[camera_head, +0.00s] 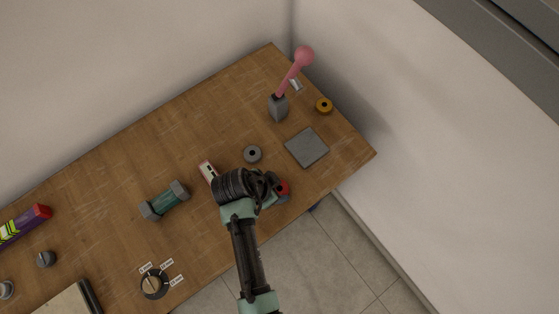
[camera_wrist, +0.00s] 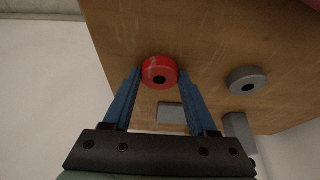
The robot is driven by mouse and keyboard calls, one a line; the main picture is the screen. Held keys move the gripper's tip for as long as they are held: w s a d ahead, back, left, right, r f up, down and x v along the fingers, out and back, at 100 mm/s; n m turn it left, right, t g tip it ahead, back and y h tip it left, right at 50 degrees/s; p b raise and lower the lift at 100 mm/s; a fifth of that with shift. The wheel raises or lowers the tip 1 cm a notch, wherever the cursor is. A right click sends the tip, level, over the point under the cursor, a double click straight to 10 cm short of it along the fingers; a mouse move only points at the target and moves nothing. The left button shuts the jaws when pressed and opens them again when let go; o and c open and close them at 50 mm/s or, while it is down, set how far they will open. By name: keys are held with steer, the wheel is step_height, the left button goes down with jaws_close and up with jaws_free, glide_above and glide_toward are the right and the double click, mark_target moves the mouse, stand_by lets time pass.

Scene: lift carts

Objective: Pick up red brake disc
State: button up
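The red brake disc (camera_wrist: 152,77) lies on the wooden table, with a dark hole in its middle. In the head view the red disc (camera_head: 284,186) shows only in part, beside my wrist near the table's front edge. My gripper (camera_wrist: 160,73) is over it, with one blue fingertip on each side of the disc. The fingers are apart with the disc between them. I cannot tell whether they touch it.
A grey disc (camera_head: 252,154) and a flat grey plate (camera_head: 296,151) lie near the red one. A grey holder (camera_head: 278,110) with a pink stick and an orange disc (camera_head: 324,105) stand farther back. A dumbbell-shaped part (camera_head: 165,201) lies left. Walls border the table behind.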

jaws_close()
steer(key=shift+r, duration=0.1)
